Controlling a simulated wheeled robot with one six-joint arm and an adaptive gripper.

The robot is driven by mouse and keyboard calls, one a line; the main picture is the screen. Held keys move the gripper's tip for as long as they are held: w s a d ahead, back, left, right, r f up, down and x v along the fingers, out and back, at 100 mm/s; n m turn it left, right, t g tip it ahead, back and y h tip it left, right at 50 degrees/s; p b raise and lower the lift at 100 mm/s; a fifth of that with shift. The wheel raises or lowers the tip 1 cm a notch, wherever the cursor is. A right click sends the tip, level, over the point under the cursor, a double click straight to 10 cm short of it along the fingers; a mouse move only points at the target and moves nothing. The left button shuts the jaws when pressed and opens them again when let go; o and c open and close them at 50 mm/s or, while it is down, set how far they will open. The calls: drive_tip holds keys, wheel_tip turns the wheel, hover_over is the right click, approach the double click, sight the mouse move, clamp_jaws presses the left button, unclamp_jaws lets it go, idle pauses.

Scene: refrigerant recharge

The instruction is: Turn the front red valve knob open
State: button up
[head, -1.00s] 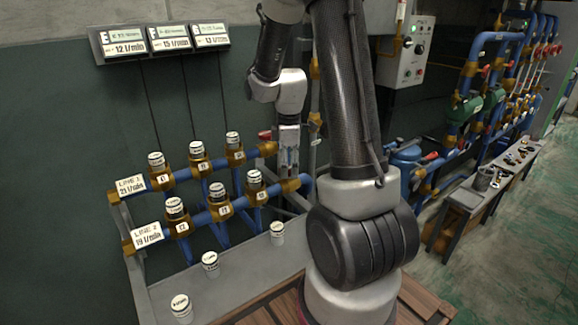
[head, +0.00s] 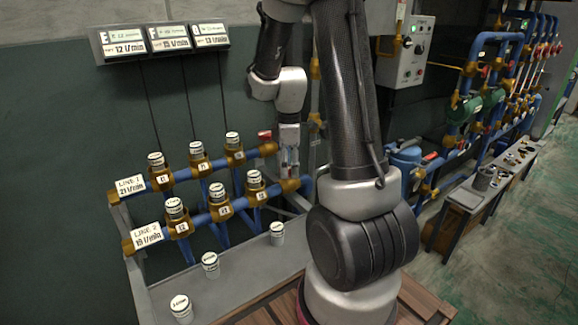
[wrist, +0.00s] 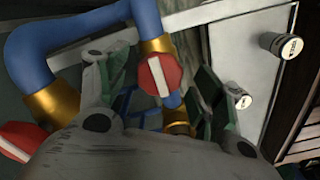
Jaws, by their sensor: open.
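In the wrist view a red knob (wrist: 160,75) with a white stripe sits on a brass fitting between the fingers of my gripper (wrist: 150,80). The gripper is open, with one finger on each side of the knob; contact cannot be told. A second red knob (wrist: 18,141) with a white stripe lies at the lower left, outside the fingers. In the head view my gripper (head: 289,162) points down at the right end of the pipes. One red knob (head: 265,136) shows beside it at the end of the rear pipe; the front knob is hidden there.
Two blue pipes with brass fittings and white-capped meters (head: 217,191) run left of my gripper. Loose white cups (head: 210,261) stand on the grey bench (head: 240,270). Displays (head: 165,39) hang on the wall. More piping (head: 480,95) stands at the right.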

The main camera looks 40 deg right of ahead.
sight(289, 169)
wheel_tip(289, 169, up, 12)
drive_tip(key=shift+f, duration=0.2)
idle(0.5)
drive_tip(key=s+a+r+m+t, duration=0.2)
drive_tip(key=s+a+r+m, duration=0.1)
drive_tip(key=s, duration=0.6)
drive_tip(key=s+a+r+m+t, duration=0.2)
drive_tip(key=s+a+r+m, duration=0.2)
drive_tip(key=s+m, duration=0.4)
drive_tip(key=shift+s+a+m, duration=0.3)
drive_tip(key=shift+s+a, duration=0.05)
drive_tip(key=shift+s, duration=0.65)
